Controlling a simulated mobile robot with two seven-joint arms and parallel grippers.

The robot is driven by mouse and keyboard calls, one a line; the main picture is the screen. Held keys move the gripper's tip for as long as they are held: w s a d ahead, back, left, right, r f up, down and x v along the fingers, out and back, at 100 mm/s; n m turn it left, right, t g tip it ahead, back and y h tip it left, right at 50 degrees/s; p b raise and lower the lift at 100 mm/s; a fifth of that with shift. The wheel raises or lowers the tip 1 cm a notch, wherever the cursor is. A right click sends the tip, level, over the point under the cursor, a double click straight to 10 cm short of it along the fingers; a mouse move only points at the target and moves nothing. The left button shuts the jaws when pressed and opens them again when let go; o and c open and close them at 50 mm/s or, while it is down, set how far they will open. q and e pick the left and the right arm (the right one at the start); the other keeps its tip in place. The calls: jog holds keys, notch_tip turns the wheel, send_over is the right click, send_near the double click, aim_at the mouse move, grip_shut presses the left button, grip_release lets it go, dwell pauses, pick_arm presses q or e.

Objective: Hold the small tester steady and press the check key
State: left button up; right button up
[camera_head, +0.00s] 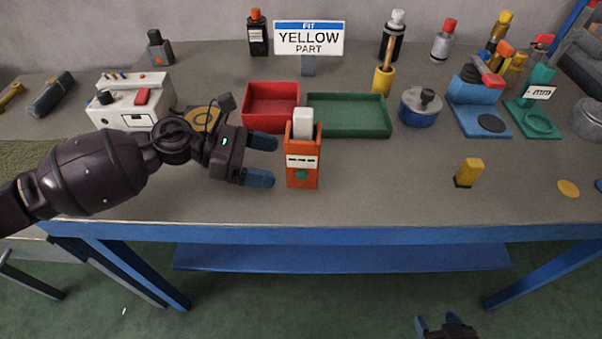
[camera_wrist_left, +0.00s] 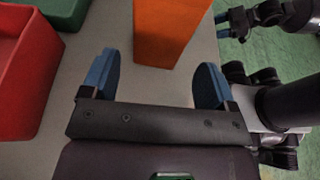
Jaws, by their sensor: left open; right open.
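The small tester (camera_head: 302,165) is an orange upright box with a white block on top, a pale strip and a green key (camera_head: 301,174) on its front. It stands on the table in front of the green tray. My left gripper (camera_head: 262,161) is open just left of it, with blue fingertips pointing at it. In the left wrist view the orange tester (camera_wrist_left: 168,30) lies ahead of the open fingers (camera_wrist_left: 155,82), apart from them. My right gripper (camera_head: 436,324) is open and empty, low in front of the table; only its tips show in the head view.
A red tray (camera_head: 270,118) and a green tray (camera_head: 348,127) stand behind the tester. A sign reading "FIT YELLOW PART" (camera_head: 309,38) stands at the back. A yellow part (camera_head: 468,172) is at the right. The table front between tester and yellow part is clear.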

aim_at(297, 166)
pick_arm(q)
jog(key=x, duration=0.4)
jog(key=shift+d, duration=0.15)
jog(key=shift+x, duration=1.05)
pick_arm(e)
jog(key=shift+w+a+r, duration=0.15)
jog(key=shift+w+r, duration=0.25)
jog(key=shift+w, duration=0.2)
pick_arm(q)
jog(key=shift+c, duration=0.3)
pick_arm(e)
jog(key=shift+s+f, duration=0.1)
jog(key=shift+s, duration=0.1)
pick_arm(q)
jog(key=c, duration=0.6)
pick_arm(e)
jog(key=shift+s+f, duration=0.1)
jog(key=shift+s, duration=0.2)
pick_arm(q)
jog(key=shift+o, duration=0.2)
pick_arm(e)
jog(key=shift+w+r, duration=0.2)
jog(key=shift+w, duration=0.3)
jog(key=shift+s+f, duration=0.1)
jog(key=shift+s, duration=0.15)
